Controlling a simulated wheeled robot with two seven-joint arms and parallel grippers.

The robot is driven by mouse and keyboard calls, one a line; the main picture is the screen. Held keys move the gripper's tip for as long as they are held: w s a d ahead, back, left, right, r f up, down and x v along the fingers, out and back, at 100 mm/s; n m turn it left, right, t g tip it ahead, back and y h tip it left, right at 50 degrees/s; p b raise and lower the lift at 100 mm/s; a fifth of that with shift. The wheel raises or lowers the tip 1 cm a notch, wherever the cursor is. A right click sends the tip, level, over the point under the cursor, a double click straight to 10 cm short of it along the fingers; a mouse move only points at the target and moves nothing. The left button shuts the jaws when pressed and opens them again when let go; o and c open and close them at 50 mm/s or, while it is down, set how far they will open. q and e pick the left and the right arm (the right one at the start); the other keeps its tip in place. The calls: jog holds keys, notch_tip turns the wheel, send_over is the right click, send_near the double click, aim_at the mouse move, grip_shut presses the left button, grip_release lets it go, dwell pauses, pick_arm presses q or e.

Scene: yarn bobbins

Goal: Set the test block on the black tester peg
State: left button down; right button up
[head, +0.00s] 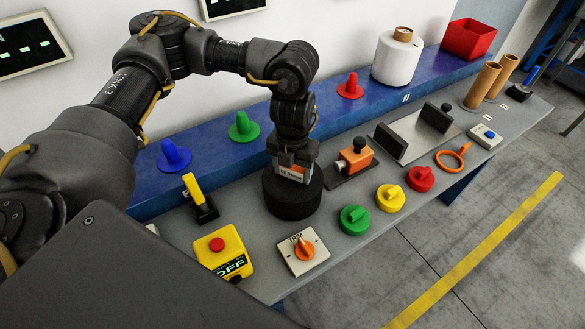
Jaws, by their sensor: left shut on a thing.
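My left gripper (293,168) points down over the front counter, left of the middle. An orange part and a white label show at the jaws. The cylinder is upright; whether its base touches the counter is hard to tell. My right gripper is out of view.
An orange box with a black knob (354,158) stands just right of the cylinder. A yellow lever (194,189), a stop box (222,251) and a rotary switch (303,250) are close by. Coloured cones, including a green one (243,127), line the blue shelf (207,140).

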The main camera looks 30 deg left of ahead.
pick_arm(q)
jog(key=shift+f, duration=0.2)
jog(key=shift+c, duration=1.2)
grip_release()
notch_tip(320, 180, up, 11)
jog(key=shift+f+b, duration=0.1)
jog(key=shift+b, duration=0.8)
